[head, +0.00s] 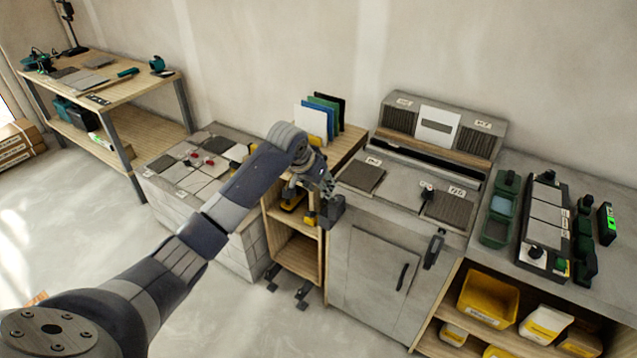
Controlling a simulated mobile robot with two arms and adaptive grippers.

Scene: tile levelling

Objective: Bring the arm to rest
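My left arm (185,262) reaches in from the lower left and up to the middle of the view. My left gripper (325,206) points down in front of the small wooden shelf unit, beside the left edge of the grey cabinet (372,278). Its fingers are small and dark, and a dark grey block-like part shows at their end. I cannot tell whether that part is a fingertip or a held thing, or whether the gripper is open or shut. My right gripper is not in view.
The wooden shelf unit (297,256) holds yellow tools and upright coloured sheets (322,115). A tiled block (200,160) stands left of it. A workbench (120,88) is at the back left. A counter with green tools (500,209) and yellow bins (487,298) is at right.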

